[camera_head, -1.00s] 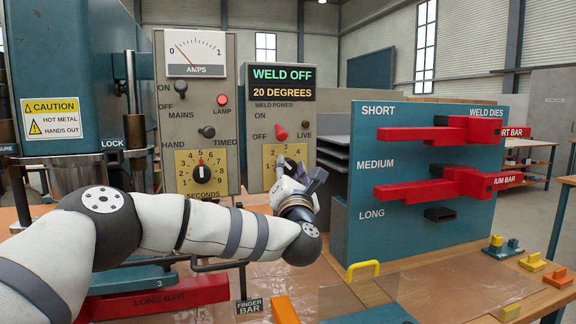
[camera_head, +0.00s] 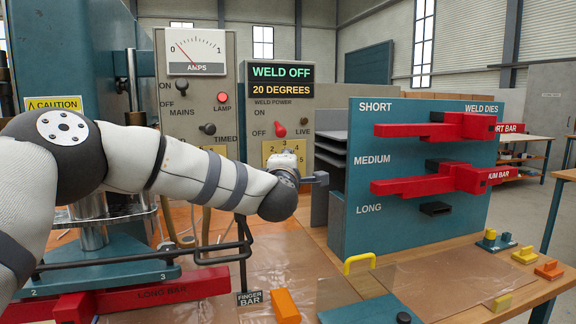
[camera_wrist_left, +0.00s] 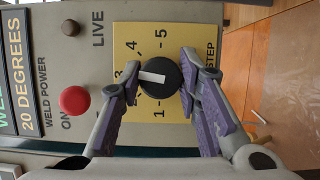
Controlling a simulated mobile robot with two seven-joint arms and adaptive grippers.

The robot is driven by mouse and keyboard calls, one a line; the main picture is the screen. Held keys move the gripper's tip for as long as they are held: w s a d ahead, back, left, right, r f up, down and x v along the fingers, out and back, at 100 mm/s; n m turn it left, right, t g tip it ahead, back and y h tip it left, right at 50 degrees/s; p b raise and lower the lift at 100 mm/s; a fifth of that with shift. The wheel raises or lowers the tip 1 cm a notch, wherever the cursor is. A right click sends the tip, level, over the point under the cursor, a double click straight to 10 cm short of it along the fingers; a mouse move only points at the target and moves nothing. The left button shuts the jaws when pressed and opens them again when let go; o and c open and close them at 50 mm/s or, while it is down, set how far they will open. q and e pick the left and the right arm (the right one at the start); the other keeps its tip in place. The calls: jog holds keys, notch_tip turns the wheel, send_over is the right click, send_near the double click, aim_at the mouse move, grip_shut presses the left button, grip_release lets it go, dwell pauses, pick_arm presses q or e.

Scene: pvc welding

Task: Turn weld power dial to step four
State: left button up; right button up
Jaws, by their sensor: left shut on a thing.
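The weld power dial is a round black knob (camera_wrist_left: 163,82) with a white pointer bar, on a yellow plate (camera_wrist_left: 180,40) numbered 1 to 5. In the left wrist view the plate appears turned sideways, and the pointer aims at about 3, slightly toward 4. My left gripper (camera_wrist_left: 160,84) has its purple-padded fingers on both sides of the knob, shut on it. In the head view the gripper (camera_head: 288,160) covers the knob, and only the upper part of the plate (camera_head: 270,149) shows. My right gripper is not in view.
The red weld switch (camera_head: 280,129) sits just above the dial; it also shows in the left wrist view (camera_wrist_left: 75,100). The display (camera_head: 280,81) reads WELD OFF, 20 DEGREES. The weld dies rack (camera_head: 385,225) with red bars stands at right. A black tubular frame (camera_head: 215,255) lies below my arm.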

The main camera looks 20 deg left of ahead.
pick_arm(q)
jog(key=m+g, duration=0.1)
jog(key=m, duration=0.2)
jog(key=m+g, duration=0.1)
jog(key=m, duration=0.1)
jog(key=shift+r+m+g, duration=0.15)
jog(key=shift+m+g, duration=0.25)
dwell(0.3)
jog(key=o, duration=1.1)
jog(key=shift+o, duration=0.2)
jog(key=v, duration=1.2)
jog(key=shift+d, duration=0.1)
